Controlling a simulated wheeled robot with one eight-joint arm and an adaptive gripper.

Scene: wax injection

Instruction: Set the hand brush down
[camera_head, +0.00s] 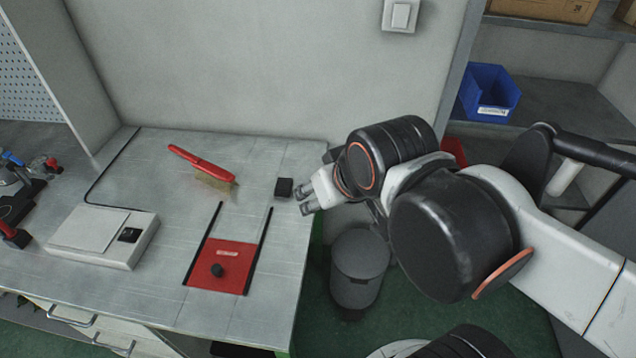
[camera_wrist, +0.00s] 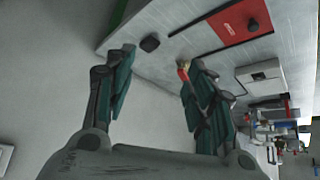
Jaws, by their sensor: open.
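The hand brush (camera_head: 207,166), with a red handle and pale bristles, lies on the grey worktable (camera_head: 165,267) near the back wall. My gripper (camera_head: 304,199) is open and empty at the table's right edge, to the right of the brush and apart from it. In the wrist view, my gripper (camera_wrist: 163,58) shows its two green-padded fingers spread with nothing between them. A small red part of the brush (camera_wrist: 183,74) shows there beside the right finger, which hides most of it.
A small black block (camera_head: 284,187) stands on the table just left of my gripper. A red plate with a black knob (camera_head: 230,257) lies between dark rails. A white scale (camera_head: 95,237) sits at left. A grey bin (camera_head: 359,265) stands on the floor; a blue crate (camera_head: 488,92) is on the shelf.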

